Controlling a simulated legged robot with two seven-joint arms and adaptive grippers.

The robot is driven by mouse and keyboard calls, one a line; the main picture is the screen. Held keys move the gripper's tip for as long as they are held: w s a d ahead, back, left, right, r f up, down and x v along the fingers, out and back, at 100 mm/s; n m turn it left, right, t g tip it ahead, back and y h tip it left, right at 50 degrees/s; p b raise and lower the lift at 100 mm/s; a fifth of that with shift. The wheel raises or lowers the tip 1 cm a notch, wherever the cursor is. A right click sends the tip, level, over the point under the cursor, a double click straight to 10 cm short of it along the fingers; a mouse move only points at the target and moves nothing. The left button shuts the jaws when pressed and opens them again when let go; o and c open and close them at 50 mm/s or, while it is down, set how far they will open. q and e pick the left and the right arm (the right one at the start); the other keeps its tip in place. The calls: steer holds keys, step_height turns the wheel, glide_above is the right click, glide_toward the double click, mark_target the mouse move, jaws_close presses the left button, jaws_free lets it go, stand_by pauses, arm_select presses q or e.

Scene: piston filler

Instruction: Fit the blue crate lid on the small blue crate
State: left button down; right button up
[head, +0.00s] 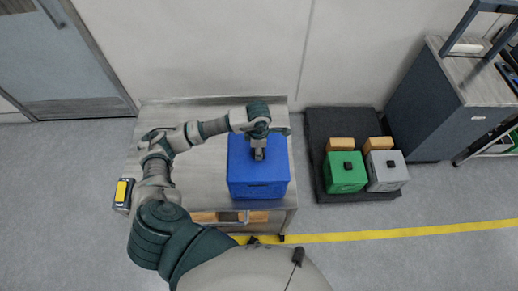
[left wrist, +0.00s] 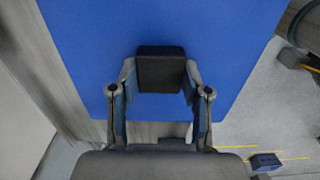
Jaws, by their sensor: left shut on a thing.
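The small blue crate (head: 258,190) stands on a grey table, its front face visible. The blue crate lid (head: 240,160) lies over its top, roughly lined up with it; I cannot tell whether it is fully seated or slightly above. My left gripper (head: 258,153) reaches down over the lid's middle. In the left wrist view the gripper (left wrist: 160,76) is shut on the black block-shaped handle of the lid (left wrist: 235,35), a finger on each side. The lid hides the crate's rim and inside. My right gripper is not in view.
The table (head: 207,170) has bare room left of the crate. To its right, a dark pallet (head: 318,125) holds a green crate (head: 345,178), a grey crate (head: 388,176) and brown boxes (head: 340,144) behind. A yellow-topped device (head: 122,193) is at the table's left. A workbench (head: 430,100) stands far right.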

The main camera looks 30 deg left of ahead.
arm_select(q)
steer(key=shift+a, duration=0.2)
steer(key=shift+c, duration=2.3)
jaws_free()
steer(key=o, duration=0.4)
steer(key=shift+d, duration=0.1)
steer(key=shift+r, duration=0.15)
steer(key=shift+r+p, duration=1.95)
steer(key=shift+r, duration=1.45)
